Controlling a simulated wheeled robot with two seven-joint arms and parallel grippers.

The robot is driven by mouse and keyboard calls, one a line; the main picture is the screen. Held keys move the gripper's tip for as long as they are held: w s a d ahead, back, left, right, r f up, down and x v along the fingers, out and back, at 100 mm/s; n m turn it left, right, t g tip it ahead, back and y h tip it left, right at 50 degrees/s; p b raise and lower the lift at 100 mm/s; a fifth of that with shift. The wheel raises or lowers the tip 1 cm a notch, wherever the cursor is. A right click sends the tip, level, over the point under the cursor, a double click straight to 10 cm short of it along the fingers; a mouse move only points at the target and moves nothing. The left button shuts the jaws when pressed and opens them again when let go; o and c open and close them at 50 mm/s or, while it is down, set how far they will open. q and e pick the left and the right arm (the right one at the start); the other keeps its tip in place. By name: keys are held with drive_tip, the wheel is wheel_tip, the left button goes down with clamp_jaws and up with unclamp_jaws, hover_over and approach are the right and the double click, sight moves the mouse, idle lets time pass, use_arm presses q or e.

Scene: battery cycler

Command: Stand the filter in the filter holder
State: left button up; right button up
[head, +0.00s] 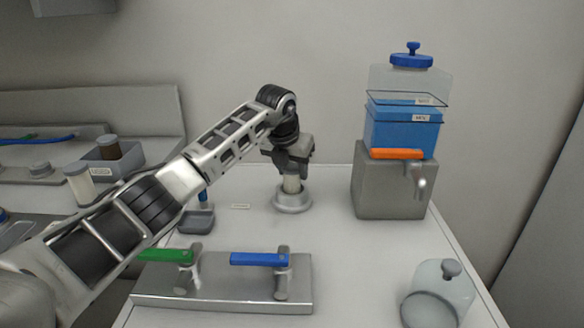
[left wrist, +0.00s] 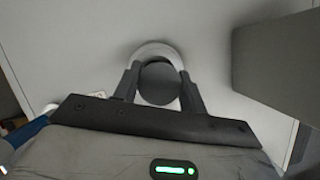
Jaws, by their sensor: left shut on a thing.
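My right gripper is not in view.
A grey block dispenser (head: 388,190) with a blue tank stands to the right. A valve panel (head: 230,290) with green and blue handles lies in front. A glass jar (head: 435,295) stands at front right. A grey bin (head: 115,158) and a pale capped cylinder (head: 79,186) are at left.

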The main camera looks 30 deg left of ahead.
use_arm(q)
drive_tip(key=shift+r, duration=0.1)
drive_tip(key=o, duration=1)
drive_tip(key=shift+c, duration=0.2)
drive_tip(key=v, duration=1.2)
